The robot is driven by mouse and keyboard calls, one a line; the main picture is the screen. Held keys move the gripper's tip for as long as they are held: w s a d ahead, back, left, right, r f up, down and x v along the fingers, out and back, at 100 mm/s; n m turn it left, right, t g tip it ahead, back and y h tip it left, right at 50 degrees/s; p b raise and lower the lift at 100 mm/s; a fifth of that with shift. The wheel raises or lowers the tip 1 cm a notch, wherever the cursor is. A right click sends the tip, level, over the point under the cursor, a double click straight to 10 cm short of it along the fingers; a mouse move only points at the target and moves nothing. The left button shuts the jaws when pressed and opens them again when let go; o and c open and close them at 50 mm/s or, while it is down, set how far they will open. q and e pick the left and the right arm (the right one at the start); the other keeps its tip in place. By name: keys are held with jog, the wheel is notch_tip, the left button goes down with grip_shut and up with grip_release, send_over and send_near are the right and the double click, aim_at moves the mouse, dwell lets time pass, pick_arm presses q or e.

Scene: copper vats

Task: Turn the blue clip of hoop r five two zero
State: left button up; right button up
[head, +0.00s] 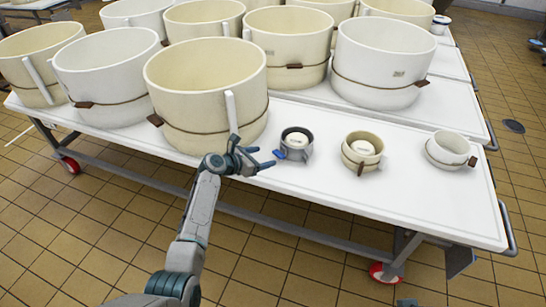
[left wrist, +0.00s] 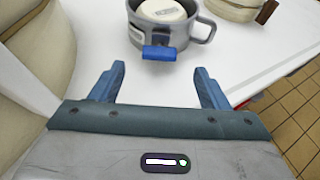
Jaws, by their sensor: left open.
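A small grey hoop (head: 297,142) with a white round piece inside stands on the white table. Its blue clip (head: 280,154) sticks out at its lower left. In the left wrist view the grey hoop (left wrist: 190,42) is at the top, and the blue clip (left wrist: 159,53) faces me, between and beyond my fingertips. My left gripper (head: 263,158) is open and empty, just left of the clip and apart from it. Its fingers (left wrist: 158,78) also show in the left wrist view. Any number on the hoop is too small to read. My right gripper does not show.
A large cream vat (head: 205,85) stands close behind and left of my left gripper. A small cream hoop (head: 362,150) and a small white hoop (head: 450,150) stand to the right. Several large vats fill the back. The table front (head: 340,200) is clear.

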aim_at(279, 153)
pick_arm(q)
jog(key=b+x, duration=0.1)
jog(key=x, duration=0.3)
jog(key=shift+w+d+f, duration=0.1)
jog(key=shift+w+f, duration=0.05)
jog(key=shift+f, duration=0.1)
jog(key=shift+x, duration=0.75)
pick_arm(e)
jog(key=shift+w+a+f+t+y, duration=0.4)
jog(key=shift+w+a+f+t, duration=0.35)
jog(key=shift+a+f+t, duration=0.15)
pick_arm(q)
jog(key=c, duration=1)
